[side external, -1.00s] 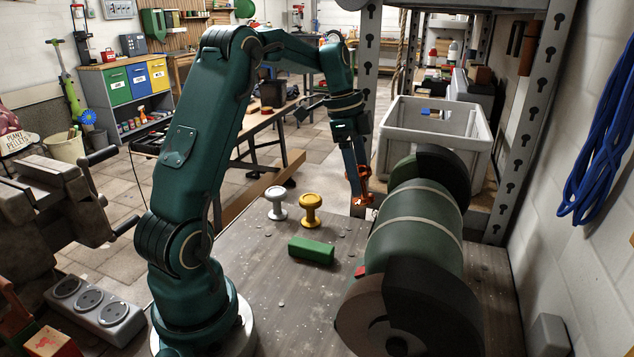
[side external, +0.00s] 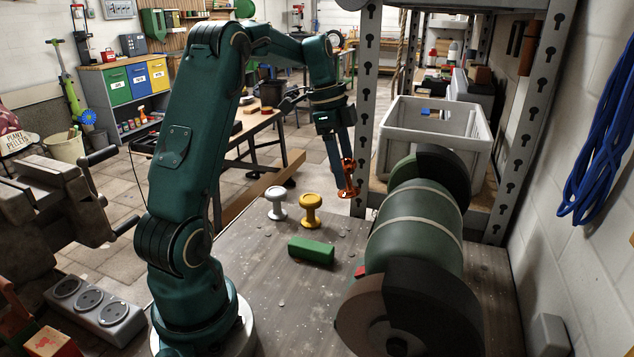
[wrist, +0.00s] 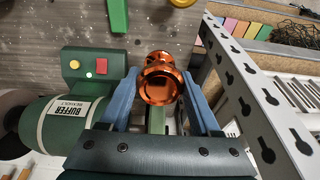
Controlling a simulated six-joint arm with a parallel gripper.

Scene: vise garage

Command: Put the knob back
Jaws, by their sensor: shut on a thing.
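My gripper (side external: 346,172) is shut on a shiny orange, copper-coloured knob (wrist: 160,84). In the wrist view the knob sits between the two blue fingers, its round face toward the camera. In the side view the knob (side external: 348,190) hangs above the far end of the bench, between the yellow knob and the shelf post. The yellow knob (side external: 310,211) and a white knob (side external: 276,203) stand upright on the bench, to the left of my gripper. Part of the yellow knob (wrist: 184,2) shows at the top edge of the wrist view.
A green block (side external: 311,250) lies on the bench in front of the yellow knob. A large green buffer machine (side external: 415,228) stands at the right. A metal shelf post (side external: 366,100) rises close behind my gripper, with a grey crate (side external: 437,150) beside it.

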